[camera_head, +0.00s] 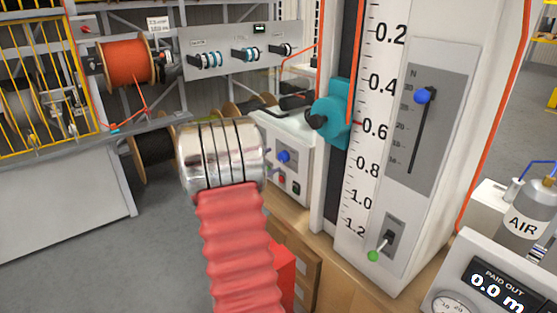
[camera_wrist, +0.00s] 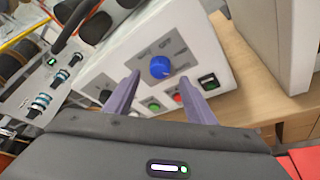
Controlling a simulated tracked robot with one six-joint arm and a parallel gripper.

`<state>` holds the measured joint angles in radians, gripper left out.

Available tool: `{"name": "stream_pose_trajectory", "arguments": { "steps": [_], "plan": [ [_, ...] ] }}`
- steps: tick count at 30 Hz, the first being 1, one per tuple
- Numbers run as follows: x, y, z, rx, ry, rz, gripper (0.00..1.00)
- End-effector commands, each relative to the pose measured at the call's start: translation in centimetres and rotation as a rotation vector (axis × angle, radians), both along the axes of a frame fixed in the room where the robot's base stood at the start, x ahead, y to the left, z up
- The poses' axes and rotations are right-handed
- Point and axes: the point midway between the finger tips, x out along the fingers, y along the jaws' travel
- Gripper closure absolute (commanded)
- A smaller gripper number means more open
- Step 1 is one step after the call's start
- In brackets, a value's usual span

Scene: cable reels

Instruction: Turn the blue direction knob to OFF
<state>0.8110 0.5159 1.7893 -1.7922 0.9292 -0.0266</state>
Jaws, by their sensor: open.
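The blue direction knob (camera_wrist: 160,67) is on the sloped face of a white control box, with a grey dial plate and an OFF label (camera_wrist: 165,43) above it in the wrist view. Which mark the knob points to is too small to tell. In the head view the knob (camera_head: 283,156) shows just right of my arm's silver cuff. My gripper (camera_wrist: 161,88) is open, its two purple fingers spread either side of the knob's line, with nothing between them. I cannot tell whether the tips touch the panel. In the head view my arm hides most of the gripper.
Below the knob are a green button (camera_wrist: 151,104), a red button (camera_wrist: 178,98) and a black switch (camera_wrist: 208,82). A tall white column with a scale (camera_head: 369,150) and a blue slider knob (camera_head: 423,96) stands to the right. Cable reels (camera_head: 129,62) hang at the left.

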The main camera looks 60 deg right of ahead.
Motion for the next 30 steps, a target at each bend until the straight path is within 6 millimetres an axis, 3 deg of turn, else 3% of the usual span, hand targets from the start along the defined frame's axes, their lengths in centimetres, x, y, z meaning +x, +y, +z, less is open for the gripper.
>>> {"name": "stream_pose_trajectory", "arguments": {
  "steps": [6, 12, 23, 30],
  "plan": [
    [-0.8, -3.3, -1.0, 0.0, 0.001, -0.003, 0.5],
    [-1.1, -5.2, -1.6, 0.002, 0.001, -0.001, 0.5],
    [-1.1, -5.7, -1.6, 0.0, 0.0, 0.0, 0.5],
    [-1.1, -5.6, -1.6, 0.0, 0.0, 0.0, 0.65]
  ]
}}
